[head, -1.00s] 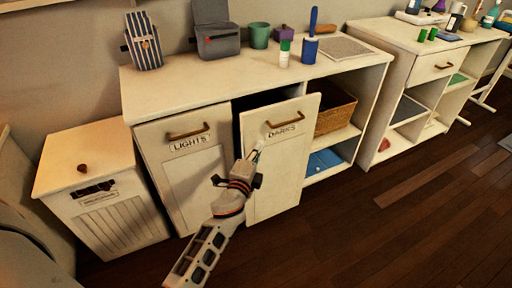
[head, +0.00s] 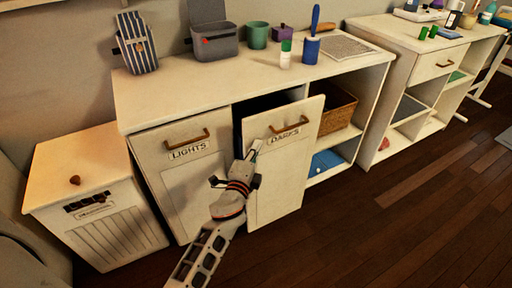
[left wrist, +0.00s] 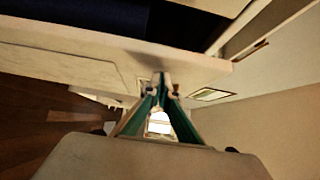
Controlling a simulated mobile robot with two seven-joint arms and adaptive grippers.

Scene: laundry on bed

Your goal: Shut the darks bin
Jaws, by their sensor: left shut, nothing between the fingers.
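The darks bin (head: 282,190) is a white tilt-out front labelled DARKS with a brass handle (head: 289,127). It stands tilted out from the cabinet, with a dark gap along its top. My left gripper (head: 254,150) is shut and empty, with its tips at the upper left part of the bin front, left of the label. In the left wrist view the shut fingers (left wrist: 161,88) reach the bin's panel (left wrist: 60,70), and dark space shows behind its edge. I cannot tell whether they press on it. My right gripper is not in view.
The lights bin (head: 190,190) beside it is flush with the cabinet. A white hamper (head: 100,225) stands at the left. Open shelves with a wicker basket (head: 337,108) are right of the darks bin. The wooden floor (head: 390,230) at the right is clear.

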